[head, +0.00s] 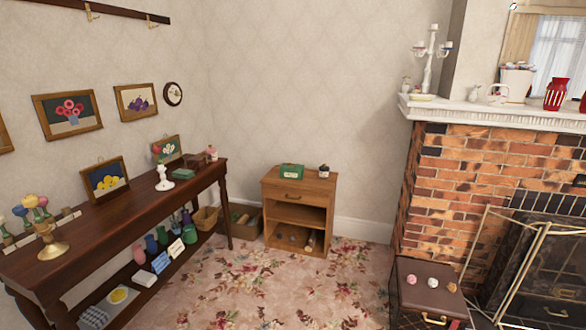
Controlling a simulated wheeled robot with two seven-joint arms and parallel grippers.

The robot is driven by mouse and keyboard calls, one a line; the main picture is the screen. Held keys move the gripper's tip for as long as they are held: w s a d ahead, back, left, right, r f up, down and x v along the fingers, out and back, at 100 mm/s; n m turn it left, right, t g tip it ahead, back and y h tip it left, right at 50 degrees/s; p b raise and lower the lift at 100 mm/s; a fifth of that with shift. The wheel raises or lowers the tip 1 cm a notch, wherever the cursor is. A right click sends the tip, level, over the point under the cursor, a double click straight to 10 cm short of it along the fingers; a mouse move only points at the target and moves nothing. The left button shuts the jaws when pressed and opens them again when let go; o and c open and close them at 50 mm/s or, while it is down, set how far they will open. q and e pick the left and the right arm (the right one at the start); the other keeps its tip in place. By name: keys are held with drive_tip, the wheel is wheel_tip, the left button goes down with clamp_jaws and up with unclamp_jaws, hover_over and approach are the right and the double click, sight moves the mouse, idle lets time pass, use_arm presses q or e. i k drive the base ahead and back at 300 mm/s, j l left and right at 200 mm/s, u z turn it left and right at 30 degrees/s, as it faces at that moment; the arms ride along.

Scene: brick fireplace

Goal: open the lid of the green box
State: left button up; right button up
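A small green box (291,171) sits on top of the wooden cabinet (272,188) in the middle of the head view, against the back wall. Its lid looks shut, with a small light mark on its front side. A small dark jar with a light top (323,171) stands to its right on the same cabinet, apart from it. Neither of my grippers shows in the head view.
A long dark table (130,205) with pictures and ornaments runs along the left wall. A brick fireplace (470,165) and a brown chest (428,290) with small items stand at the right. The flowered carpet (270,295) before the cabinet is clear.

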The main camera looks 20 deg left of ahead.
sight(284, 166)
drive_tip(key=i+j, duration=0.1)
drive_tip(key=i, duration=0.4)
drive_tip(key=i+j, duration=0.1)
drive_tip(key=i, duration=0.4)
drive_tip(key=i+j, duration=0.15)
drive_tip(key=i, duration=0.35)
